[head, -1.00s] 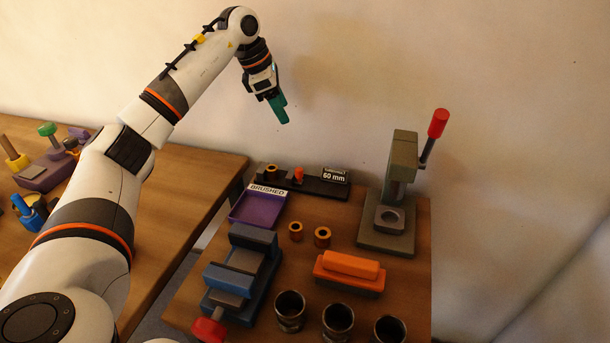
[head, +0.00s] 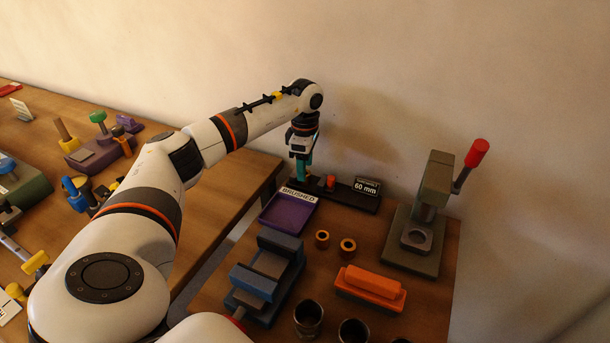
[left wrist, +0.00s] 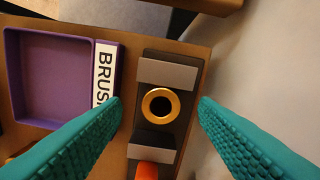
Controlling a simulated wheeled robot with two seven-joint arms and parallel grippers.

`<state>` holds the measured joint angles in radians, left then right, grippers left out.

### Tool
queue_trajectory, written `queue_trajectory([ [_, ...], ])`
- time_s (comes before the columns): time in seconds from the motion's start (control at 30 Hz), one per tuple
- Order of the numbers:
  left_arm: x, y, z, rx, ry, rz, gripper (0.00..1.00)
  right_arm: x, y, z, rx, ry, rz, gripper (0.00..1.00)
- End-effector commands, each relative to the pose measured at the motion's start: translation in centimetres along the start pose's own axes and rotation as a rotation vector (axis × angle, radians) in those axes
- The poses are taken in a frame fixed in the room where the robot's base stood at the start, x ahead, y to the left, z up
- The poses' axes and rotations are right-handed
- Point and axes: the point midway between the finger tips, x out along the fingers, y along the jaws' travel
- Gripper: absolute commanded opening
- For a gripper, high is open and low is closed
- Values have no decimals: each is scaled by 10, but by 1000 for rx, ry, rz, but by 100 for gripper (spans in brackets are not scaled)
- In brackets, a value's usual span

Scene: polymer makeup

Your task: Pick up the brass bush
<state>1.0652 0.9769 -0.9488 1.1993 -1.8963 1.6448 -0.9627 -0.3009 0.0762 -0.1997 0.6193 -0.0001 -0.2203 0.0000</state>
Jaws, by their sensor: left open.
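A brass bush (left wrist: 160,105) stands in a dark fixture (left wrist: 183,132) between two grey blocks, its open end facing the left wrist camera. My left gripper (head: 303,170) points down over the left end of this fixture in the head view, where it hides the bush. In the left wrist view its teal fingers are open, one on each side of the bush, with clear gaps and no visible contact. Two more brass-coloured bushes, one (head: 322,239) left of the other (head: 347,247), stand on the bench. My right gripper is out of view.
A purple tray (head: 284,214) labelled BRUSHED lies beside the fixture. An orange knob (head: 331,182) and a 60 mm sign (head: 367,187) are on the fixture's right. A press (head: 430,200), a blue vise (head: 280,245) and an orange brush-like block (head: 372,283) stand nearby.

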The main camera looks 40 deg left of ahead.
Motion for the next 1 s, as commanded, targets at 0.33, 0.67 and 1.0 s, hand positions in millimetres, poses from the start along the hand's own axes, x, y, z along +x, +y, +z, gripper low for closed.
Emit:
queue_trajectory([
  [0.33,24,0,-1,0,0,-1,54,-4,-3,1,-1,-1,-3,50],
  [0.67,23,0,-1,0,0,-1,17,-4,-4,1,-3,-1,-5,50],
  [1.0,20,0,-1,0,1,-3,5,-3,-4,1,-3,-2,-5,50],
])
